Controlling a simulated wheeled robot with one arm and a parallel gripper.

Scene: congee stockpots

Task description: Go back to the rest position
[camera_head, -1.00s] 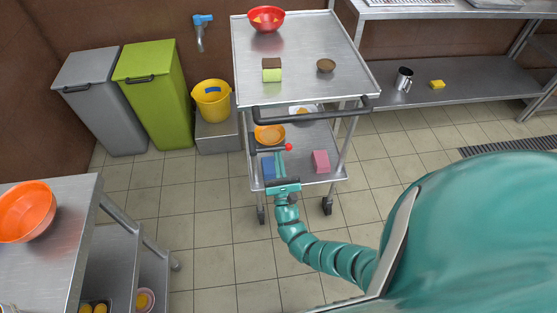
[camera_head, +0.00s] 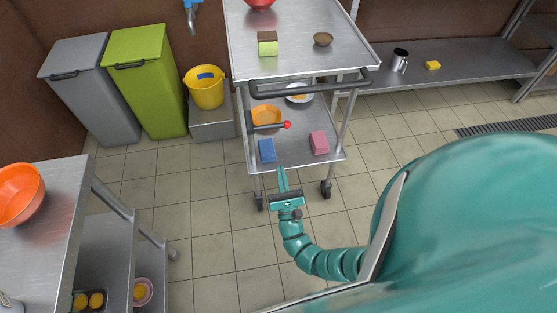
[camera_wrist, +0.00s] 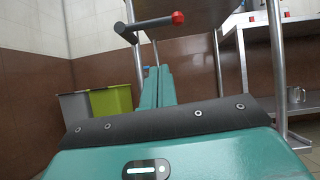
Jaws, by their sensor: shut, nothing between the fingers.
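My gripper (camera_head: 283,180) is teal and sits just in front of the trolley's lower shelf (camera_head: 290,167) in the head view. Its two long fingers lie together, shut and empty, pointing toward the shelf. In the wrist view my gripper (camera_wrist: 158,86) points forward, with a trolley handle bar (camera_wrist: 150,22) with a red end above it. My arm bends back toward my body at the right of the head view.
The lower shelf holds a blue block (camera_head: 267,150), a pink block (camera_head: 319,143), an orange bowl (camera_head: 266,116) and a white plate (camera_head: 299,94). A side table (camera_head: 60,230) with an orange bowl stands left. Tiled floor between them is clear.

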